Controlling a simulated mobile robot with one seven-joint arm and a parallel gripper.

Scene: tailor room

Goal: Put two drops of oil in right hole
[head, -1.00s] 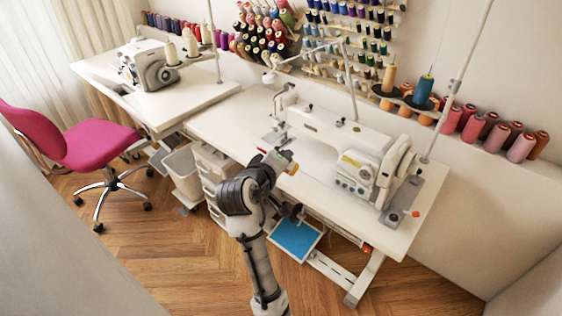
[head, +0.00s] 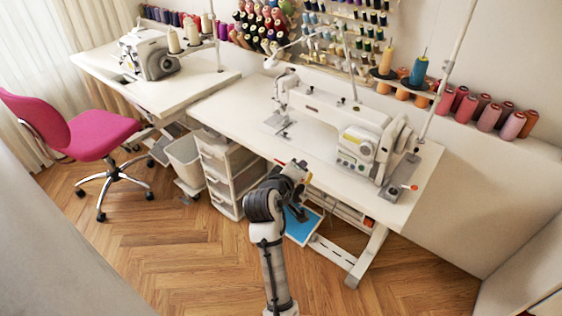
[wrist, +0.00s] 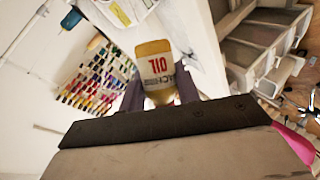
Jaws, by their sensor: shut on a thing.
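My gripper (wrist: 160,94) is shut on an oil bottle (wrist: 155,66), a yellowish bottle with "OIL" in red on its label, seen between the two dark fingers in the wrist view. In the head view my gripper (head: 297,172) is just in front of the near edge of the right-hand table, and the bottle is hard to make out there. The white sewing machine (head: 318,112) stands on that table, behind and to the right of my gripper. Its oil holes are too small to tell in either view.
The right-hand table (head: 225,118) has free room left of the machine. White drawers (head: 222,165) and a blue pedal plate (head: 301,228) are below it. A pink chair (head: 95,130) stands left. Thread stands with tall poles rise behind the machine.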

